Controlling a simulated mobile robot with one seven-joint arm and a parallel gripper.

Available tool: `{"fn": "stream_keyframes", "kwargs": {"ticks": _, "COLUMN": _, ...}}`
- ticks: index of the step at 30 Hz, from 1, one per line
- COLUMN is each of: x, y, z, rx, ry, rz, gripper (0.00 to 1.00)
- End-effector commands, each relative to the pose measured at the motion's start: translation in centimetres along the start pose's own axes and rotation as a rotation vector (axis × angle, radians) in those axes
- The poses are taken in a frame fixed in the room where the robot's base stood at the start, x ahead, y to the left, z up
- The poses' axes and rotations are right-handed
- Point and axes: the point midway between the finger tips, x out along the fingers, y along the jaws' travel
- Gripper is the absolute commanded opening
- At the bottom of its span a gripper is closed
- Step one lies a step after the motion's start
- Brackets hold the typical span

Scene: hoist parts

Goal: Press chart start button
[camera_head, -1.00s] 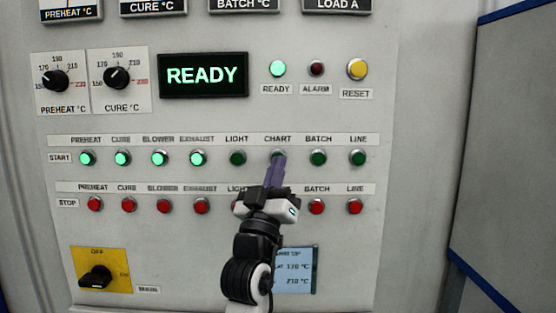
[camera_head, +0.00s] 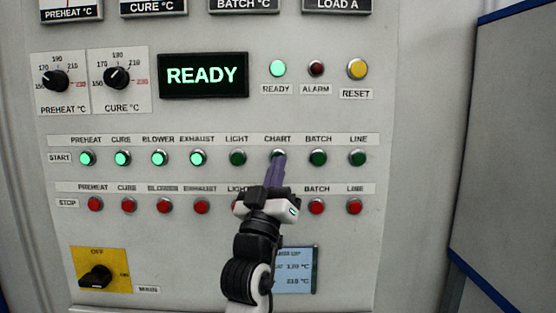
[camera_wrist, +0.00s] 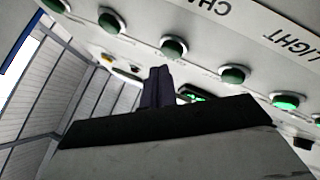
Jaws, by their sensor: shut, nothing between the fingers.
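The chart start button (camera_head: 278,153) is the dark green, unlit one under the CHART label in the START row. My gripper (camera_head: 279,159) is shut and empty, its purple fingertips overlapping the lower part of this button in the head view. In the wrist view the chart button (camera_wrist: 173,46) shows just beyond the shut fingertips (camera_wrist: 160,70), with a small gap in the picture. I cannot tell whether the tips touch it. The chart stop button is hidden behind my gripper.
The light start button (camera_head: 237,158) and batch start button (camera_head: 318,158) flank it, both unlit. The preheat, cure, blower and exhaust start buttons (camera_head: 197,158) glow green. Red stop buttons (camera_head: 317,206) run below. A display (camera_head: 203,75) reads READY.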

Motion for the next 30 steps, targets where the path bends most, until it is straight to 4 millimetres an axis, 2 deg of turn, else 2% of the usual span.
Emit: {"fn": "stream_keyframes", "kwargs": {"ticks": 30, "x": 0.67, "y": -0.49, "z": 0.5, "rx": 0.0, "ry": 0.0, "rz": 0.0, "gripper": 0.0}}
